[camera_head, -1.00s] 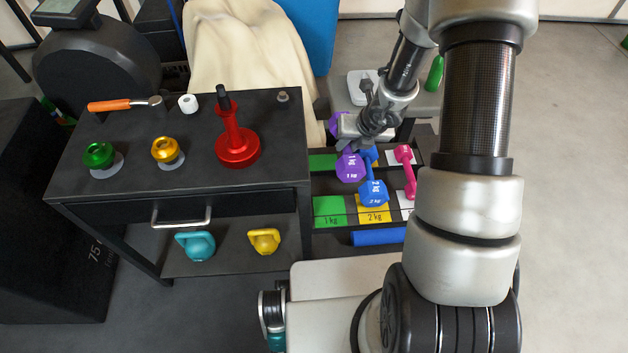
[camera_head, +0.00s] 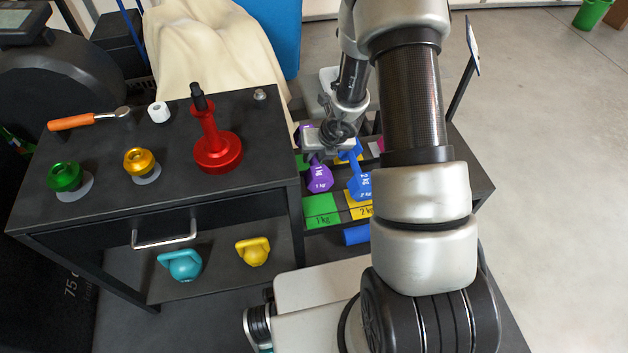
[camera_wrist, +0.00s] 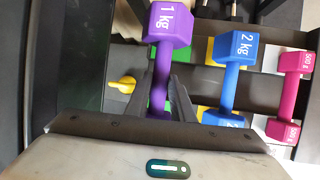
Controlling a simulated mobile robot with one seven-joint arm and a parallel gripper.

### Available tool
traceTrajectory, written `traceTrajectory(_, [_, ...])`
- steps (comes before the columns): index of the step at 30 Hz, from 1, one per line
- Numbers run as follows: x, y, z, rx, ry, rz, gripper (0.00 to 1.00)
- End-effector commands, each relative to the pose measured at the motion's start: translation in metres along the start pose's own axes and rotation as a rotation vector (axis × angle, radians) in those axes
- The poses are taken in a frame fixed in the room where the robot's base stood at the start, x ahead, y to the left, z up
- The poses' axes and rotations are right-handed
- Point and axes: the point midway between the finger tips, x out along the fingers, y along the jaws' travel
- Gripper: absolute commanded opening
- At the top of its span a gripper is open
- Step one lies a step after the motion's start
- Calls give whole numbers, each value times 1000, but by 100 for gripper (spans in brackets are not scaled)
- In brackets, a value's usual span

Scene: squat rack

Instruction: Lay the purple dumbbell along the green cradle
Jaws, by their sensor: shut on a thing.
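The purple 1 kg dumbbell (camera_head: 319,179) is held by its handle in my gripper (camera_head: 334,140). In the wrist view its labelled purple head (camera_wrist: 168,24) points to the top, and the fingers (camera_wrist: 166,96) close around the handle. The green cradle (camera_head: 322,210), marked 1 kg, shows just in front of the dumbbell's near head. The dumbbell runs roughly in line with the green lane; I cannot tell whether it touches the rack. My gripper and arm hide part of its far end.
A blue 2 kg dumbbell (camera_head: 359,184) lies close on the right in the yellow cradle (camera_head: 357,208). A pink dumbbell (camera_wrist: 287,95) lies beyond it. The black table (camera_head: 262,150) with a red stand (camera_head: 217,152) is close on the left.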

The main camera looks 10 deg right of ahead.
Motion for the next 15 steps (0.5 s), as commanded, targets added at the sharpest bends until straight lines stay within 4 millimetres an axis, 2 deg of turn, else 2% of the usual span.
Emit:
traceTrajectory(1, [13,-2,-4,-2,-2,2,0])
traceTrajectory(4, [27,-5,-9,-2,-3,2,0])
traceTrajectory(15, [48,-9,-18,-2,-4,3,0])
